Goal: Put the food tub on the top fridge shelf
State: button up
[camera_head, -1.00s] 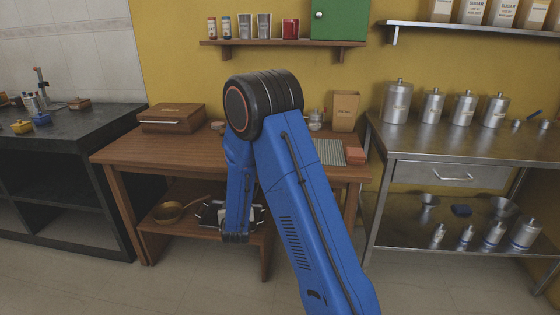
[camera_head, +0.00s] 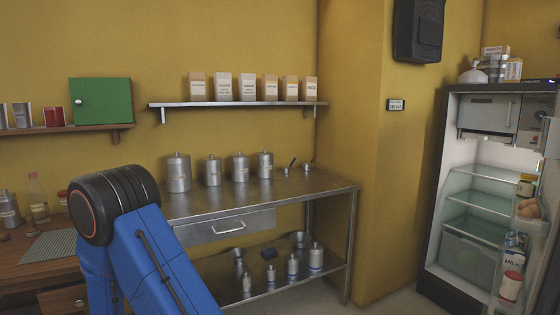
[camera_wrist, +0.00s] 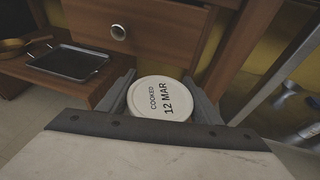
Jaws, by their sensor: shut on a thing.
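The food tub (camera_wrist: 160,99) shows in the wrist view as a round white lid reading "COOKED 12 MAR". My gripper (camera_wrist: 160,95) is shut on it, with a grey finger on each side. The tub's sides are hidden below the lid. In the head view my arm hides the gripper and tub. The fridge (camera_head: 432,200) stands at the right of the head view with its door open. Its top glass shelf (camera_head: 492,172) lies below the freezer box (camera_head: 489,113). The part of this shelf that shows looks bare.
The open fridge door (camera_head: 530,215) carries eggs, jars and cartons at the right. A steel table (camera_head: 320,188) with several canisters stands between my arm and the fridge. A wooden drawer unit (camera_wrist: 140,30) and a dark tray (camera_wrist: 68,62) are close to my gripper.

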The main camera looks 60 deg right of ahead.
aim_at(490, 174)
jog(key=l+z, duration=0.1)
jog(key=z, duration=0.3)
jog(key=l+z, duration=0.15)
jog(key=z, duration=0.25)
jog(key=l+z, duration=0.15)
jog(key=z, duration=0.25)
jog(key=i+j+z, duration=0.15)
jog(key=j+z, duration=0.4)
jog(key=j, duration=0.3)
jog(key=i+j+z, duration=0.1)
jog(key=j+z, duration=0.2)
jog(key=j, duration=0.15)
jog(key=i+j+z, duration=0.2)
jog(key=z, duration=0.15)
jog(key=i+j+z, duration=0.75)
jog(key=k+l, duration=0.1)
